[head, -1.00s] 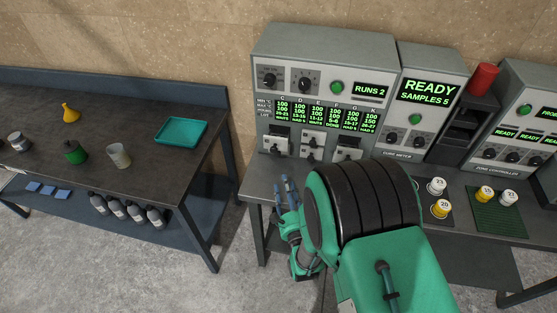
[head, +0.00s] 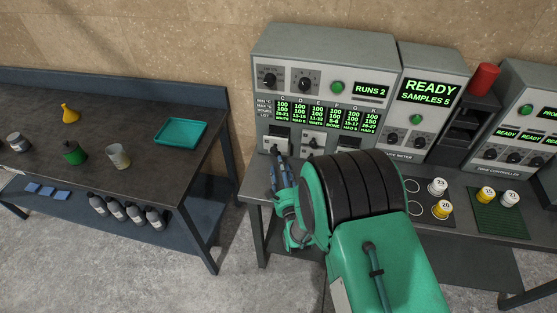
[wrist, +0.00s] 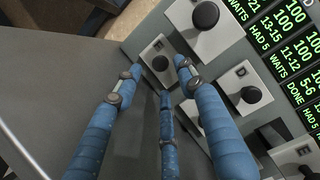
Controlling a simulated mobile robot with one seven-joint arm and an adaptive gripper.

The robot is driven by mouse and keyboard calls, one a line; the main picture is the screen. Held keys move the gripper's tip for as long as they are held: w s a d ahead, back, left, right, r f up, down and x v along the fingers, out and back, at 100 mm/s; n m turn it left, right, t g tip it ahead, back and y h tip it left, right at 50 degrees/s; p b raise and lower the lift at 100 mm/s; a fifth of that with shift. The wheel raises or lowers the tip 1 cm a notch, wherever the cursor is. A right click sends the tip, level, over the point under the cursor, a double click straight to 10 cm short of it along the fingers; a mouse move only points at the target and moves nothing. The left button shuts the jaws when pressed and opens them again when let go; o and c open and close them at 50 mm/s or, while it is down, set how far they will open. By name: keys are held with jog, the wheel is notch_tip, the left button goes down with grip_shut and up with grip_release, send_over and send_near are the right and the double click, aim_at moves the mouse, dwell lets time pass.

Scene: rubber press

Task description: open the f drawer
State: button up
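The grey press unit (head: 305,60) holds small pale drawers with black knobs in two rows. In the head view my gripper (head: 278,163) is at the unit's lower left.
Numbered sample cups (head: 438,187) stand on the bench at the right. The bench (head: 258,188) has bare room left of the drawers. A separate dark table (head: 150,180) stands at the left.

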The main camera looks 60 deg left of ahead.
jog(key=shift+x, duration=2.4)
grip_shut()
